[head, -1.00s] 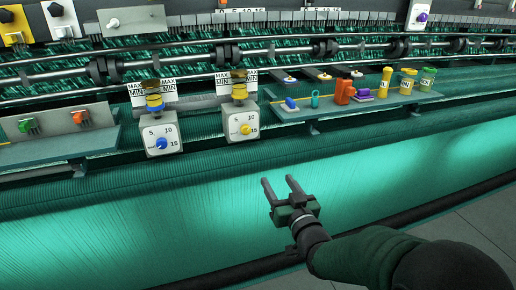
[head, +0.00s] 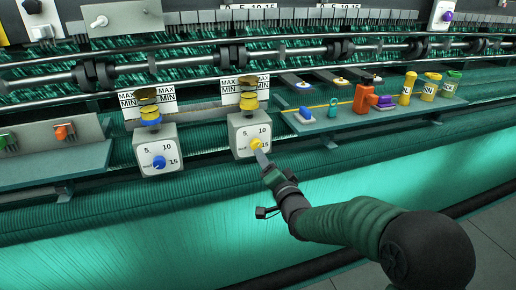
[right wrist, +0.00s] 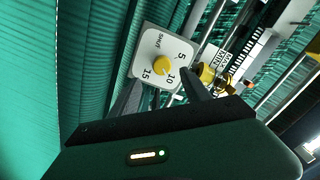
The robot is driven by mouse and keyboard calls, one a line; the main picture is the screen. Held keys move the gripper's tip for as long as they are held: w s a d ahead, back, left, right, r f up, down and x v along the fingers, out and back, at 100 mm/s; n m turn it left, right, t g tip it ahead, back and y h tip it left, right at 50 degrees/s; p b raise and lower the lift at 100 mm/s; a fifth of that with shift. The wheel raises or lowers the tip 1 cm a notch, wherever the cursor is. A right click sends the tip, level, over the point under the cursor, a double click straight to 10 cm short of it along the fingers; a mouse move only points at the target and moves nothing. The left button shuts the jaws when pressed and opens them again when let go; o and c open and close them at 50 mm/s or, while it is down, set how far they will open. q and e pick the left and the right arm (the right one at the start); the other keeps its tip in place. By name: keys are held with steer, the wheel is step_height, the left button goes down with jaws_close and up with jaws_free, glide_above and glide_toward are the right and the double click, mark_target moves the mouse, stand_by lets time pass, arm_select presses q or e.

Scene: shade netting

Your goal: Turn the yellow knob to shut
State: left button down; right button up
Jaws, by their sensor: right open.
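The yellow knob (head: 255,143) sits on the white face of a small dial box, marked 5, 10 and 15. In the right wrist view the yellow knob (right wrist: 162,65) lies ahead, and the word SHUT shows on the dial near the 5. I cannot tell for sure where its pointer stands. My right gripper (head: 262,155) is open just in front of the knob. In the right wrist view its fingers (right wrist: 160,88) stand apart, one on each side of the knob's line. I cannot tell whether they touch it. My left gripper is not in view.
A similar dial box with a blue knob (head: 159,162) stands to the left. A shelf (head: 340,121) on the right holds an orange item (head: 363,97), a purple item and several yellow and green containers. Teal netting (head: 150,240) spreads below.

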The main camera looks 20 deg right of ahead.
mark_target(256, 145)
steer(key=w, duration=0.7)
steer(key=shift+w+a, duration=0.15)
steer(key=shift+w, duration=0.2)
jaws_close()
